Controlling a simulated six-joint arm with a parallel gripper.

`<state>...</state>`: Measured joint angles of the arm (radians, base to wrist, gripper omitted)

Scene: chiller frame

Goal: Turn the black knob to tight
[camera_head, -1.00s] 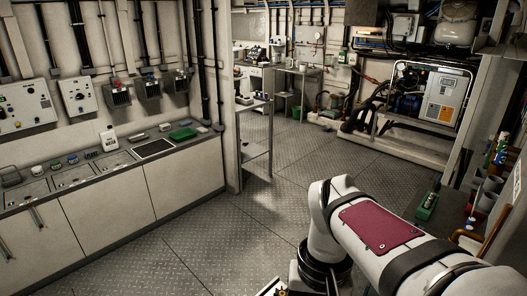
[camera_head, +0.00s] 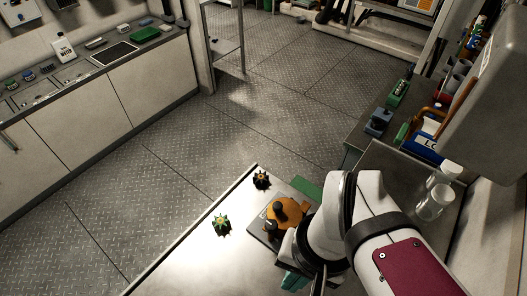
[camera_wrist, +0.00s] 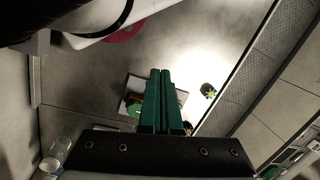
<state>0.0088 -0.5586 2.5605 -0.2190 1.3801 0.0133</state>
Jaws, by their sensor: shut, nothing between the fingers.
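A black star-shaped knob (camera_head: 261,179) with orange-brown touches lies near the far edge of the bright metal worktop (camera_head: 185,268) in the head view. Beside it is a grey block fixture (camera_head: 262,228) with an orange lobed part (camera_head: 293,208) and black knob-like posts (camera_head: 281,211) on top. No tight marking is readable. In the wrist view, my gripper (camera_wrist: 160,72) has its green fingers closed together and empty, above the fixture (camera_wrist: 134,98), which they partly cover. I cannot tell their height.
A green star-shaped knob (camera_head: 222,224) lies left of the fixture on open worktop; it also shows in the wrist view (camera_wrist: 208,90). Clear jars (camera_head: 436,203) and a blue box (camera_head: 424,145) stand to the right. The worktop's left part is clear.

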